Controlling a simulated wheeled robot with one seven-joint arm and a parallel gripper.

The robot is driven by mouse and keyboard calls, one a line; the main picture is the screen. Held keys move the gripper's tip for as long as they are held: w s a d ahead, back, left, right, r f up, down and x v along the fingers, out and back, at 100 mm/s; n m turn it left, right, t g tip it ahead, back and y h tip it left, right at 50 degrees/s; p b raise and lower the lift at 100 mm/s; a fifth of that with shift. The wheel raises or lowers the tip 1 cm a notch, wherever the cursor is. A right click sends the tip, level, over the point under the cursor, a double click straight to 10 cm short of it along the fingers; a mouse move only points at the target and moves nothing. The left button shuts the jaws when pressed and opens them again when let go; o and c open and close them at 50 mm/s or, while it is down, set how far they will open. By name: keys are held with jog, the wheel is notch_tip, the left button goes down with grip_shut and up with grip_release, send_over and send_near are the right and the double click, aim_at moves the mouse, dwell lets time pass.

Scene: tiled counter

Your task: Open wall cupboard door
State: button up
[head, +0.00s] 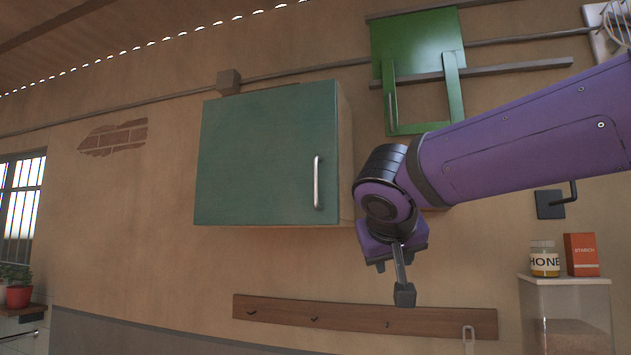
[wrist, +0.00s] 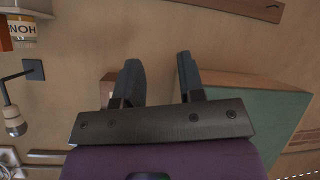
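The wall cupboard has a green door (head: 262,155) with a vertical metal handle (head: 317,182) near its right edge. The door looks shut. In the wrist view the cupboard's green door (wrist: 265,120) is at the right, seen upside down. My gripper (head: 404,292) is below and to the right of the cupboard, apart from the handle. In the wrist view my gripper (wrist: 158,78) shows two fingers spread apart with nothing between them. The handle is not seen in the wrist view.
A wooden hook rail (head: 365,317) runs along the wall below the cupboard. A honey jar (head: 544,260) and an orange starch box (head: 582,255) stand on a container at right. A green wall rack (head: 420,55) hangs above my arm.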

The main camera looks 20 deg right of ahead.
jog(key=w+a+r+m+t+h, duration=0.1)
jog(key=w+a+r+t, duration=0.2)
jog(key=w+a+r, duration=0.4)
jog(key=m+t, duration=0.1)
jog(key=t, duration=0.3)
send_near(315, 179)
jog(key=shift+h, duration=0.3)
jog(key=x, duration=1)
jog(key=shift+w+f, duration=0.15)
jog(key=shift+w, duration=0.15)
grip_shut()
